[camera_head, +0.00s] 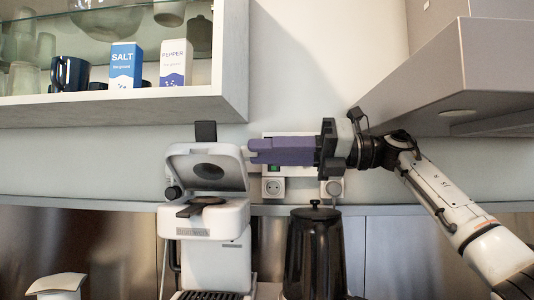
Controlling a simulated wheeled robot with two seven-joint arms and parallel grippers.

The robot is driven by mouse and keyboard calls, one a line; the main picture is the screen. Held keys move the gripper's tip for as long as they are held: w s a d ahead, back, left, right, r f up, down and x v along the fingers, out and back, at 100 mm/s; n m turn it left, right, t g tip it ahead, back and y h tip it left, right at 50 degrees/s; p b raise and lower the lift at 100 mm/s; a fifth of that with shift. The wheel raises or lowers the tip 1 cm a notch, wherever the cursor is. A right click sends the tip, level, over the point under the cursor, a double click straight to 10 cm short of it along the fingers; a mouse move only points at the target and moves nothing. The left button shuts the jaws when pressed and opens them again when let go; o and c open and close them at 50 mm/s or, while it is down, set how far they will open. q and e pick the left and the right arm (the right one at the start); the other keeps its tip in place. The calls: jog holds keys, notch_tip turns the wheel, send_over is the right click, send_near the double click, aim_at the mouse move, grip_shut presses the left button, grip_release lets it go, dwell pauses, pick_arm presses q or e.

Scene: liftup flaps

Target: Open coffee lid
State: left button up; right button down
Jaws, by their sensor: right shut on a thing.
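The white coffee machine (217,258) stands on the counter at the lower middle. Its lid (185,165) is raised and tilted back, with a dark round patch on its underside. The top of the machine below the lid is exposed and shows a dark round part (207,200). My right gripper (254,152), with purple fingers, reaches in from the right and is shut at the lid's right edge. The exact contact at the fingertips is small and partly hidden. My left gripper is not in view.
A black lidded pot (314,255) stands right of the machine, below my right arm. Wall sockets (273,187) sit behind. An open shelf (130,108) with salt and pepper boxes is above left. A grey range hood (460,80) hangs above my right arm.

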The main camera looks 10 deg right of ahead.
jog(key=shift+r, duration=0.1)
jog(key=c, duration=1.6)
grip_release()
jog(key=shift+o, duration=0.2)
jog(key=shift+f, duration=0.2)
